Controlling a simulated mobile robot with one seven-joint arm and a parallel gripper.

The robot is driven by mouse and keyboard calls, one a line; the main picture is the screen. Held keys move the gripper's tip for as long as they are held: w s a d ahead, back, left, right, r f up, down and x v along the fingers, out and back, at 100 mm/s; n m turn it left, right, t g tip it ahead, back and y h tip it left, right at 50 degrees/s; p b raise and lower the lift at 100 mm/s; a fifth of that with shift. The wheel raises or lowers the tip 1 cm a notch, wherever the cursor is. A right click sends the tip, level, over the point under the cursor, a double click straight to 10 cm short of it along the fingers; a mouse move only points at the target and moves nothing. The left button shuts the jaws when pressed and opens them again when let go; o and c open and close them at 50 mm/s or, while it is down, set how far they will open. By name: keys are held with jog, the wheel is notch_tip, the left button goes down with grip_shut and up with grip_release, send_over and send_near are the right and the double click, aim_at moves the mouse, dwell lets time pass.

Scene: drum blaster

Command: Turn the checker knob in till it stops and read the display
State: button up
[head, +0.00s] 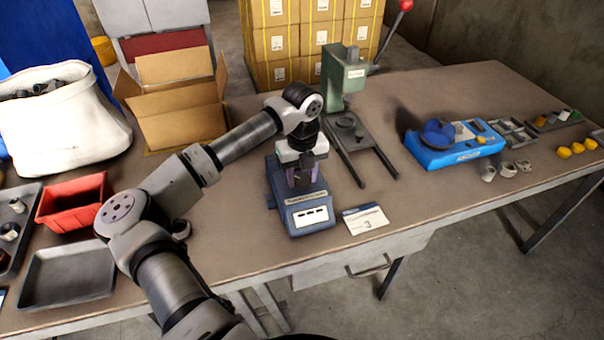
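The checker is a blue box (287,212) near the front middle of the table. Its sloped front carries a white display panel (310,216) with small dark marks, too small to read. My gripper (303,182) points down over the checker's upper part, close to it or touching it. The knob is hidden behind my gripper and wrist. Purple-grey parts show around the fingertips, and I cannot tell whether the fingers are closed on anything.
A white card (365,219) marked 3 lies right of the checker. A green press (344,80) stands behind. A blue fixture (455,153) and small parts are at right. A red bin (73,203), grey tray (68,275) and open carton (182,120) are at left.

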jog(key=shift+c, duration=1)
jog(key=shift+f+m+b, duration=0.1)
jog(key=shift+m+b, duration=0.2)
jog(key=shift+b, duration=0.35)
jog(key=shift+f+m+b, duration=0.1)
jog(key=shift+m+b, duration=0.2)
jog(key=shift+b, duration=0.1)
jog(key=m+b, duration=0.2)
jog(key=shift+b, duration=0.4)
jog(key=m+b, duration=0.4)
jog(key=m, duration=0.1)
jog(key=shift+r, duration=0.2)
jog(key=o, duration=1)
